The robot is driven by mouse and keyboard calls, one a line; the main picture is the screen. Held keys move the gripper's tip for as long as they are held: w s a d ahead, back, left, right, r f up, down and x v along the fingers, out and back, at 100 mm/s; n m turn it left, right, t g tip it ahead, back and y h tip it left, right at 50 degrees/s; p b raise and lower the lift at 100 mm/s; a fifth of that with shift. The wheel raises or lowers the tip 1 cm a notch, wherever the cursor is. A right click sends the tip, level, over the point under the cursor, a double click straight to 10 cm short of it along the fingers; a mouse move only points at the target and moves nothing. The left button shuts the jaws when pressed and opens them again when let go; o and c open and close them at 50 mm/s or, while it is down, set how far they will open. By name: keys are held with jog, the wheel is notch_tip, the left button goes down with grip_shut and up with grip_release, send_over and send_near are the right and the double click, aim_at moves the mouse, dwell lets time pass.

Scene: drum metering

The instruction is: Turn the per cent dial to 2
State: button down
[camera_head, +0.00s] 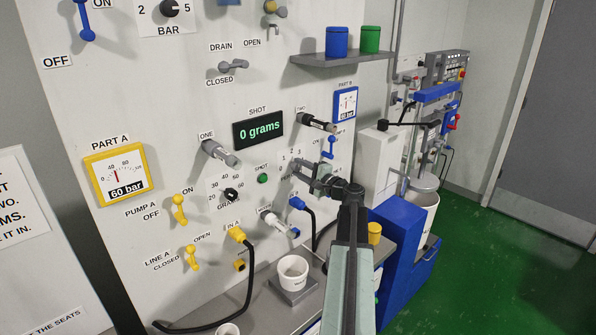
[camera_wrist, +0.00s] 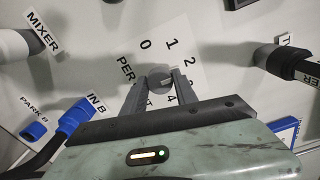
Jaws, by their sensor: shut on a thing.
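The per cent dial (camera_wrist: 160,77) is a small round grey knob on a white number plate (camera_wrist: 158,46) on the panel. In the wrist view, 0, 1, 2 and 4 are readable around it; part of the lettering is covered by my fingers. My gripper (camera_wrist: 159,82) has one finger on each side of the knob and is shut on it. In the head view my gripper (camera_head: 304,172) reaches the panel at this plate and hides the knob. Which number the dial points to cannot be told.
A blue IN B connector (camera_wrist: 77,115) with a dark hose lies left of my gripper in the wrist view. A dark valve handle (camera_wrist: 283,62) juts out at right. In the head view, a white cup (camera_head: 293,270) stands below, and a shot display (camera_head: 258,130) reads 0 grams.

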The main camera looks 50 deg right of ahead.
jog(key=shift+r, duration=0.1)
jog(key=c, duration=1)
grip_release()
jog(key=shift+w, duration=0.1)
jog(key=shift+o, duration=0.2)
jog(key=s, duration=0.8)
jog(key=shift+a, duration=0.3)
